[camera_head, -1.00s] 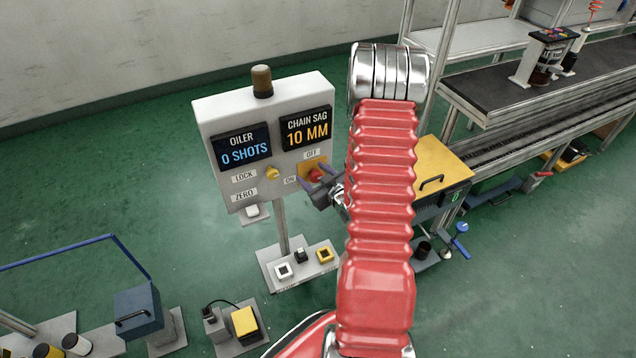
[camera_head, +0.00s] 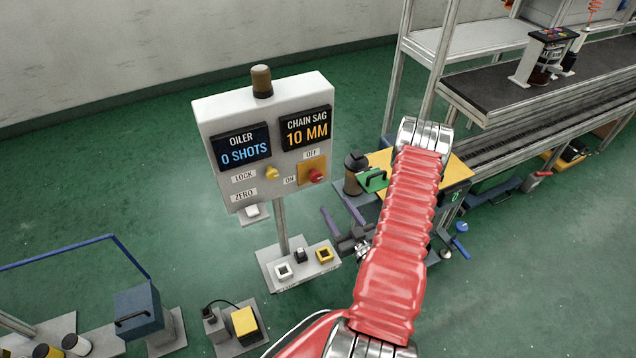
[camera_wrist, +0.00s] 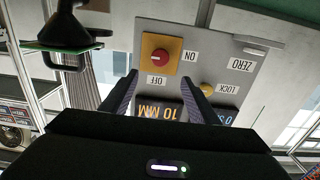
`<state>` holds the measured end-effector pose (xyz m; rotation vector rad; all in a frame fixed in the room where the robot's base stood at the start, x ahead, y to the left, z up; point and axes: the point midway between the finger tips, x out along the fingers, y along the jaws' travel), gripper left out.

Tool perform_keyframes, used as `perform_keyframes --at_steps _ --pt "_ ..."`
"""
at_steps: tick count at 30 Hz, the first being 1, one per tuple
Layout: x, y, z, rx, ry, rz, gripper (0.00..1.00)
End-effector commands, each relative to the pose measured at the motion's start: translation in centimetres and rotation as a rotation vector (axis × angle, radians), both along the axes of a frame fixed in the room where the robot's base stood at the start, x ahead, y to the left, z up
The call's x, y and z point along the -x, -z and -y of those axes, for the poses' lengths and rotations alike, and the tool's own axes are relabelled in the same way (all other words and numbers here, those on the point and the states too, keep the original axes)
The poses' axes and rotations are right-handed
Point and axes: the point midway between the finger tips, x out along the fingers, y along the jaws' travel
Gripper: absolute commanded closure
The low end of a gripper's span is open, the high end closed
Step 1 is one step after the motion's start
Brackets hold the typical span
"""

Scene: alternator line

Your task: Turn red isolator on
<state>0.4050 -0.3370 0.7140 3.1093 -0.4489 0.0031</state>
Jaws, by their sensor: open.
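The red isolator (camera_head: 316,175) is a red knob on a yellow plate (camera_head: 305,170) at the lower right of the white control panel (camera_head: 222,110). An OFF label is above the plate and an ON label is at its left. In the upside-down wrist view, the red knob (camera_wrist: 160,57) shows fully, with a small pale mark on it; I cannot tell for sure which label the mark faces. My gripper (camera_head: 338,208) is open and empty, below the knob and apart from it. In the wrist view its fingers (camera_wrist: 160,74) are spread with nothing between them.
The panel also has a yellow LOCK knob (camera_head: 272,173) and a white ZERO button (camera_head: 252,210). A yellow-topped bench (camera_head: 457,172) with a green-plated item (camera_head: 372,180) is right of the panel.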

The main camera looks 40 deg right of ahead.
Motion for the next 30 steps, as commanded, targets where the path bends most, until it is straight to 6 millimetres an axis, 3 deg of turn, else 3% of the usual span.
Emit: perform_keyframes --at_steps 8,14,30 --pt "-0.3 0.0 0.1 0.001 -0.001 -0.001 0.45" --pt "-1.8 0.0 0.4 0.002 -0.004 -0.003 0.45" --pt "-9.6 0.0 2.7 0.003 -0.004 -0.001 0.45"
